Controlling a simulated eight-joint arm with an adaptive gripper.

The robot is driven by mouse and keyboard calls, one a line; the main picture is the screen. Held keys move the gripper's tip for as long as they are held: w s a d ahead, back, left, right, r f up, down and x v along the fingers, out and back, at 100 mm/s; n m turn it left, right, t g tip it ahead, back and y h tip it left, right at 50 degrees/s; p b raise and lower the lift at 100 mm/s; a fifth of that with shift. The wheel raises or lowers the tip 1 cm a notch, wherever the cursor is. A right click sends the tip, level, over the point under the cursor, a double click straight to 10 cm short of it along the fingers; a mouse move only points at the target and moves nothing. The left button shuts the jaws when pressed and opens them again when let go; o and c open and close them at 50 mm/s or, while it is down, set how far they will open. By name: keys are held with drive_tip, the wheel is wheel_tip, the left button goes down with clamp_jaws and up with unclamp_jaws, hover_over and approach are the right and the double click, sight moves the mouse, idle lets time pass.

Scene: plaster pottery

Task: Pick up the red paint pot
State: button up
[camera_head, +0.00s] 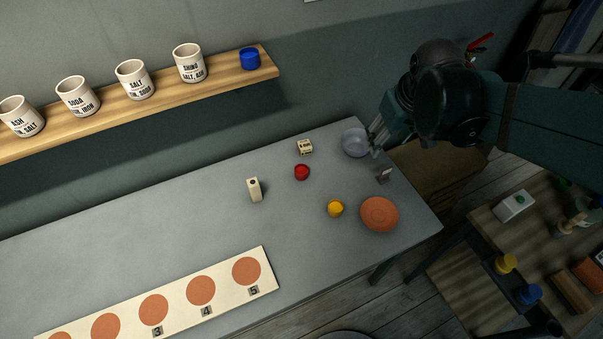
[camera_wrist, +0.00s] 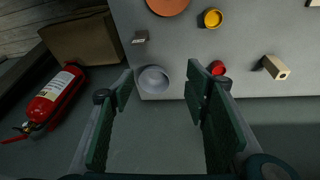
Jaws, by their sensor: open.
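The red paint pot (camera_head: 302,172) stands on the grey table, between a small labelled block and the yellow pot. It also shows in the wrist view (camera_wrist: 217,68), just beyond and to the right of my right fingertip. My gripper (camera_head: 377,142) is at the right end of the table, beside the pale bowl, to the right of the red pot and apart from it. In the wrist view my gripper (camera_wrist: 158,90) has its two fingers spread wide, with nothing held; the bowl shows between the fingertips.
Near the red pot are the pale bowl (camera_head: 356,143), small labelled block (camera_head: 305,147), yellow pot (camera_head: 335,209), terracotta dish (camera_head: 379,214) and cream block (camera_head: 254,189). A wall shelf (camera_head: 222,83) with cups and a blue pot runs behind. The table's left middle is clear.

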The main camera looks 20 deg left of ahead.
drive_tip(key=w+a+f+n+g, duration=0.25)
drive_tip(key=a+f, duration=0.55)
drive_tip(key=a, duration=0.4)
drive_tip(key=n+h, duration=0.1)
drive_tip(key=n, duration=0.3)
approach(301, 169)
drive_tip(key=s, duration=0.2)
drive_tip(key=shift+w+d+r+g+b, duration=0.15)
drive_tip(key=shift+w+d+g+b, duration=0.1)
drive_tip(key=shift+d+b, duration=0.15)
drive_tip(key=shift+f, duration=1.3)
drive_tip(key=shift+w+a+f+b, duration=0.1)
drive_tip(key=shift+f+b, duration=0.15)
drive_tip(key=shift+f, duration=1.05)
drive_tip(key=shift+w+f+b, duration=0.1)
drive_tip(key=shift+f+b, duration=0.15)
drive_tip(key=shift+f, duration=1.05)
